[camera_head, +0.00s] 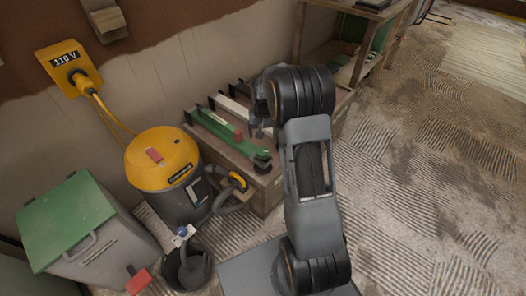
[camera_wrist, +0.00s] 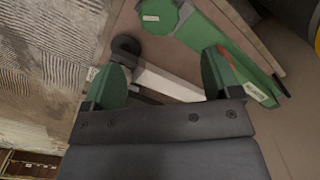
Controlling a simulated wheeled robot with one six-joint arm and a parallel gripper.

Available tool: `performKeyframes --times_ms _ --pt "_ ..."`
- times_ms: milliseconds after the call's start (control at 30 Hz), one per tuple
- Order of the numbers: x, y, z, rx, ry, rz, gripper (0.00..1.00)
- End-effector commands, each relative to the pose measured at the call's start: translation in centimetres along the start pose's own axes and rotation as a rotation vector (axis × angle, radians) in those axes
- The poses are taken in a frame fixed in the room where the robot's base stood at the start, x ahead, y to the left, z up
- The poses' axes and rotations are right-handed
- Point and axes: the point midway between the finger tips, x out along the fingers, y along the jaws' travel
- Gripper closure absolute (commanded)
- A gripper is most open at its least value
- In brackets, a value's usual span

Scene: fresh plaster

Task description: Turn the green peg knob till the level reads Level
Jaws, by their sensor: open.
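The green level bar (camera_head: 215,130) lies on the wooden bench (camera_head: 262,190), with a small red block on it. A dark knob (camera_head: 263,160) stands at its near end. In the wrist view the green round knob (camera_wrist: 160,15) is at the top, and the green bar (camera_wrist: 225,45) runs down to the right. A small white label (camera_wrist: 258,93) on the bar is too small to read. My gripper (camera_wrist: 162,60) is open and empty, its two green-padded fingers apart over a white bar (camera_wrist: 170,84), below the knob in the picture. In the head view my gripper (camera_head: 260,120) is partly hidden by my arm.
A white bar (camera_head: 232,108) and a dark bar lie beside the green one. A dark round knob (camera_wrist: 125,45) ends the white bar. A yellow vacuum (camera_head: 162,160) and a green-lidded bin (camera_head: 65,220) stand left of the bench. Open floor (camera_head: 430,190) lies right.

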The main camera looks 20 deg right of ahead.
Motion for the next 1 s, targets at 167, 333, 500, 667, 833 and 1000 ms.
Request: performKeyframes --times_ms 167,333,500,667,833,1000 --pt "4.1 0.0 0.1 0.0 -0.003 0.0 0.17" --pt "7.0 0.0 0.1 -0.001 -0.003 0.0 0.17" --pt "8.9 0.0 0.1 -0.001 -0.002 0.0 0.17" --pt "9.9 0.0 0.1 -0.001 -0.001 0.0 0.17" --pt "10.2 0.0 0.1 -0.001 0.0 0.0 0.17" --pt "10.2 0.0 0.1 -0.001 0.0 0.0 0.17"
